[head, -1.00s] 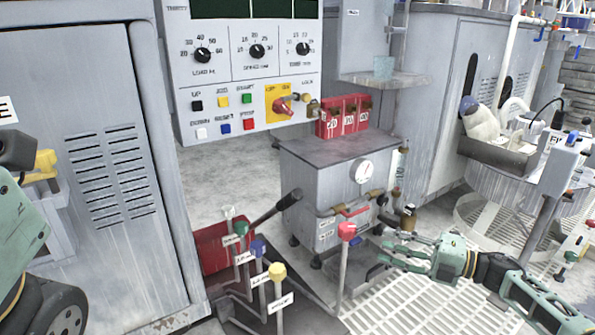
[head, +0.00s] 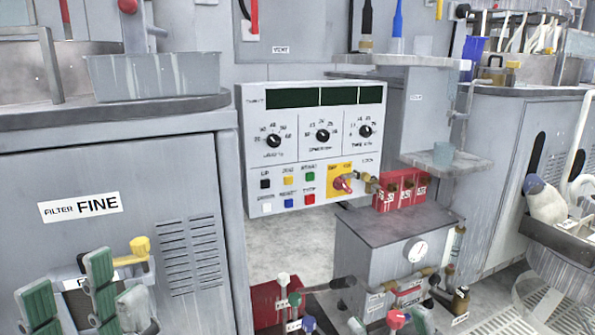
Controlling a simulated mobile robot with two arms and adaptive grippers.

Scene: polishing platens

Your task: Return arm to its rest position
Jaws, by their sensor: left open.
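My left gripper (head: 69,293) is at the lower left, in front of the grey cabinet. Its two green ribbed fingers stand upright and apart, with nothing between them. A yellow-ended handle (head: 139,247) shows just behind and to the right of the fingers; I cannot tell whether they touch. At the bottom edge, small green pieces beside the red lever knob (head: 396,319) may be tips of my right gripper; the rest of it is out of the picture.
The control panel (head: 314,107) with dials and buttons hangs in the middle. Below are a grey box with a gauge (head: 369,237), red blocks (head: 400,189) and lever knobs (head: 308,323). The cabinet labelled FINE (head: 130,160) fills the left. A basin with a bottle (head: 546,204) stands at right.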

